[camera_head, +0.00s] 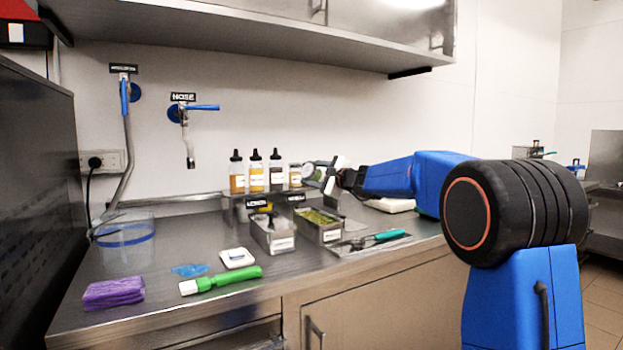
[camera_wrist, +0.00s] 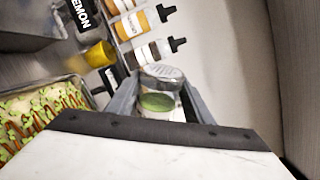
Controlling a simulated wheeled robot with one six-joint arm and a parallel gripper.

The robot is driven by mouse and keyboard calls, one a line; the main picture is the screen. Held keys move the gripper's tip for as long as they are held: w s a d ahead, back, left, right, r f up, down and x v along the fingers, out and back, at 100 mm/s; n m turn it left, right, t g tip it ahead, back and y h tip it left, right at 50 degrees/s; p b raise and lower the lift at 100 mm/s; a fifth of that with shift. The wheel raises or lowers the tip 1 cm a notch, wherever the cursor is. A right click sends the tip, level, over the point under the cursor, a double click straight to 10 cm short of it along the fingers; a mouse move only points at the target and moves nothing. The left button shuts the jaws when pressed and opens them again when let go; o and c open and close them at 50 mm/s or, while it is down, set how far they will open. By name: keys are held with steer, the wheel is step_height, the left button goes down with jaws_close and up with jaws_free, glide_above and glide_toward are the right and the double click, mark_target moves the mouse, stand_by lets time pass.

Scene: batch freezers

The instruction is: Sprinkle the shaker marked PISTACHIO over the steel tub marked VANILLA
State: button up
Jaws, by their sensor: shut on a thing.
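My gripper (camera_wrist: 160,103) is shut on a clear shaker with a metal lid and green contents (camera_wrist: 157,101). In the head view the gripper (camera_head: 325,175) holds it above the counter, tipped on its side with the lid (camera_head: 308,170) to the left. No marking on it is readable. Two steel tubs stand below: a left one (camera_head: 274,243) with pale contents and a right one (camera_head: 329,236) with green-and-brown topping, also in the wrist view (camera_wrist: 15,152). The tub labels are too small to read. The shaker appears higher than and behind the tubs; I see no grains falling.
Several dark-capped bottles (camera_head: 256,178) and a jar (camera_head: 295,177) stand on a raised steel ledge behind the tubs. A LEMON sign (camera_head: 258,203) is there too. A cabinet (camera_head: 250,38) hangs above.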

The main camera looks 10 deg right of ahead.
steer(key=shift+r+m, duration=0.4)
steer(key=shift+m, duration=0.2)
steer(key=shift+r+m, duration=0.65)
steer(key=shift+m, duration=0.5)
steer(key=shift+r+m, duration=0.6)
steer(key=shift+m, duration=0.55)
step_height(320, 180, up, 2)
steer(key=m, duration=0.6)
steer(key=shift+s, duration=0.1)
steer(key=s, duration=1.5)
